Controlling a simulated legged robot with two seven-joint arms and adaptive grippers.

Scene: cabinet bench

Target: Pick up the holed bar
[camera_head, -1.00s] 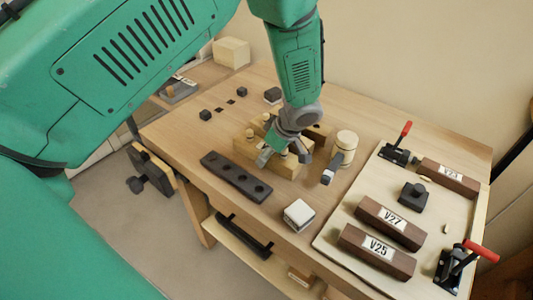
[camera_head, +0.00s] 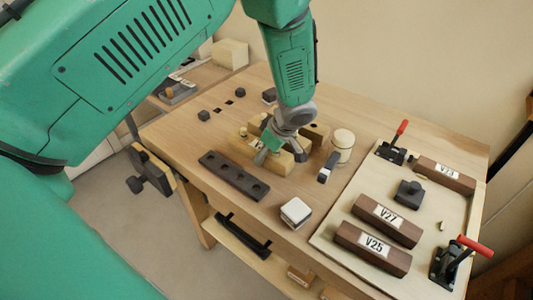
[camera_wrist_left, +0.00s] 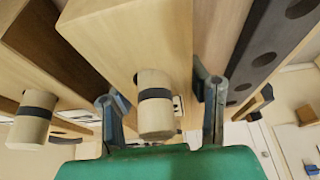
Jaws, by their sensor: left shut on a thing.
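The dark holed bar (camera_head: 234,176), with a row of round holes, lies flat on the bench, left of and in front of my left gripper (camera_head: 281,157). It also shows in the left wrist view (camera_wrist_left: 262,45), outside the right finger and apart from it. My left gripper (camera_wrist_left: 162,112) is down at a light wooden block (camera_head: 244,149) with round pegs and is shut on it. In the wrist view one peg with a dark band stands between the fingers, against the block (camera_wrist_left: 135,30). The fingertip contact is partly hidden. My right gripper is not in view.
A white-topped block (camera_head: 295,213) sits near the front edge. A board (camera_head: 335,238) at right holds labelled brown blocks and red-handled clamps. Small dark blocks lie at the back left.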

